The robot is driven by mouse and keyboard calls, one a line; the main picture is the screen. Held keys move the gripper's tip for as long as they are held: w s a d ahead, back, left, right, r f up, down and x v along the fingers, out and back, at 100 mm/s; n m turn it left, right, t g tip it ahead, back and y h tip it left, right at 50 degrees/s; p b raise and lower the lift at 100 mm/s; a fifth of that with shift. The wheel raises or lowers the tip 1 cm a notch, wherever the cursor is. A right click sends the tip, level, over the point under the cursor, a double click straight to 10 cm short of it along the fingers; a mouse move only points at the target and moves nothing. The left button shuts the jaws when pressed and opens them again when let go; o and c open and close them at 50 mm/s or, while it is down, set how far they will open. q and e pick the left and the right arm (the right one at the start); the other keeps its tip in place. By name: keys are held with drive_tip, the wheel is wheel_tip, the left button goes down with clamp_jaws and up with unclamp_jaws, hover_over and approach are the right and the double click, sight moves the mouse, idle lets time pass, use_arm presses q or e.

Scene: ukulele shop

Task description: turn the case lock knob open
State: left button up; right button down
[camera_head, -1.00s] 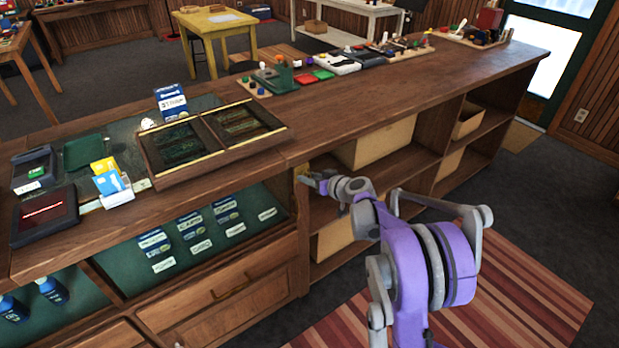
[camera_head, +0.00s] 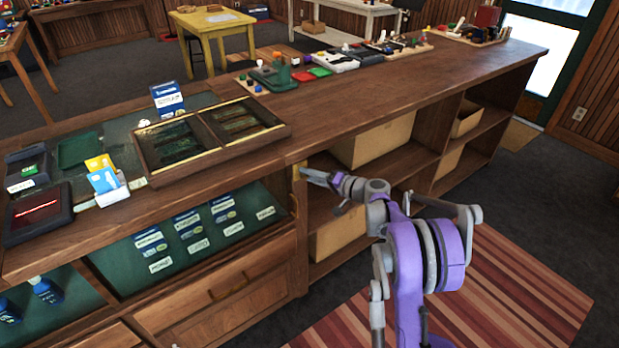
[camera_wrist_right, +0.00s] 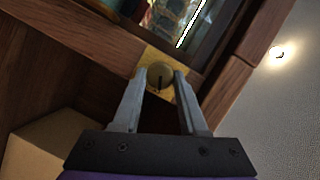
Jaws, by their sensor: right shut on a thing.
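The case lock knob (camera_wrist_right: 160,77) is a small round brass knob with a dark slot, standing on a brass plate (camera_wrist_right: 168,62) at the wooden case edge. The slot looks roughly upright in the right wrist view. My right gripper (camera_wrist_right: 160,76) has one finger on each side of the knob and is shut on it. In the head view my right gripper (camera_head: 306,172) reaches the end post of the glass-fronted case (camera_head: 215,228), and the knob is too small to make out there. My left gripper is not in view.
A framed display tray (camera_head: 210,137) lies on the counter above the case. A card reader (camera_head: 38,212) and cards are at the left. Open shelves with bins (camera_head: 375,142) lie right of the gripper. The striped rug floor (camera_head: 510,290) is clear.

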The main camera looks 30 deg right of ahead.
drive_tip(key=m, duration=0.1)
drive_tip(key=m+t+y+b, duration=0.1)
drive_tip(key=m, duration=0.2)
drive_tip(key=shift+f+b, duration=0.25)
drive_tip(key=shift+b, duration=0.1)
idle(0.5)
drive_tip(key=shift+c, duration=2.4)
unclamp_jaws()
drive_tip(key=v, duration=1.1)
drive_tip(key=shift+f, duration=0.25)
drive_tip(key=shift+w, duration=0.1)
